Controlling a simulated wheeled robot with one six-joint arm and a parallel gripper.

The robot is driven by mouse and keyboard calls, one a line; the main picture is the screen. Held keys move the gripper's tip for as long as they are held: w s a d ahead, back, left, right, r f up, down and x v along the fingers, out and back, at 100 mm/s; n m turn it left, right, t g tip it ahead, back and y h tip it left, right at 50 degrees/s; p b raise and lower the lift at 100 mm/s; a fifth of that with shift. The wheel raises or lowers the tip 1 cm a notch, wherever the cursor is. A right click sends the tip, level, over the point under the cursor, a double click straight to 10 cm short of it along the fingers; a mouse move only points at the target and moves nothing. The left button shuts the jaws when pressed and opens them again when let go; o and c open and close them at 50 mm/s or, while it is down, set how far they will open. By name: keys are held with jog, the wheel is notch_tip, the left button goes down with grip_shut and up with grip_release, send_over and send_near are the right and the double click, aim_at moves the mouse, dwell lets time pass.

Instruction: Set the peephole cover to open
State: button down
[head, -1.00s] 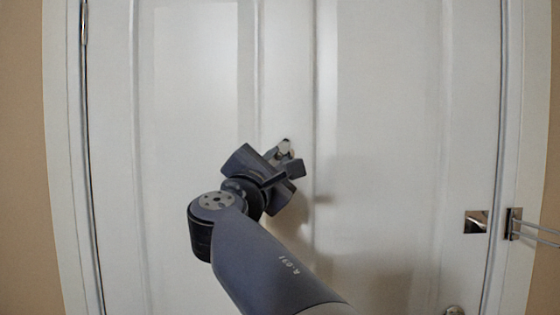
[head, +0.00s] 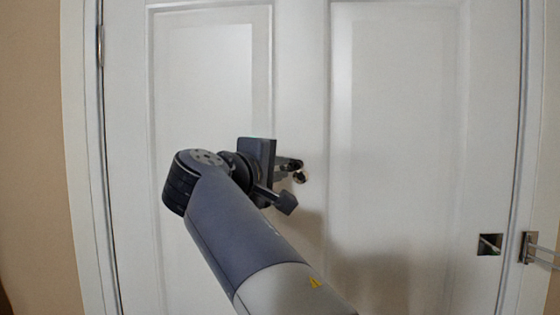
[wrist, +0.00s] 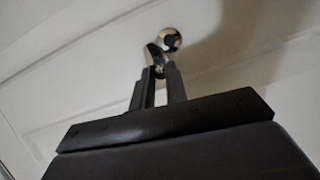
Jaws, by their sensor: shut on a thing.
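The peephole (wrist: 169,39) is a round chrome ring with a dark hole, set in the white door. It shows small beside my fingertips in the head view (head: 301,177). Its shiny cover (wrist: 154,58) hangs to the lower left of the hole in the wrist view, swung aside so that the dark hole shows. My gripper (wrist: 159,73) is shut on the cover's lower end, fingertips close together. In the head view my gripper (head: 293,166) reaches the door from the left, and its fingers hide most of the cover.
The white panelled door (head: 400,120) fills the view and looks closed. A metal latch plate (head: 489,244) sits at its right edge, with a metal bar fitting (head: 530,248) on the frame. Hinges are at the left. The space before the door is otherwise clear.

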jog(key=shift+r+m+g+y+p, duration=0.4)
jog(key=shift+r+m+p, duration=0.25)
jog(key=shift+m, duration=0.55)
jog(key=c, duration=1.4)
grip_release()
jog(key=shift+f, duration=0.1)
jog(key=shift+s+a, duration=0.1)
jog(key=b+v, duration=0.2)
jog(key=v, duration=0.8)
jog(key=shift+s, duration=0.35)
jog(key=shift+a, duration=0.15)
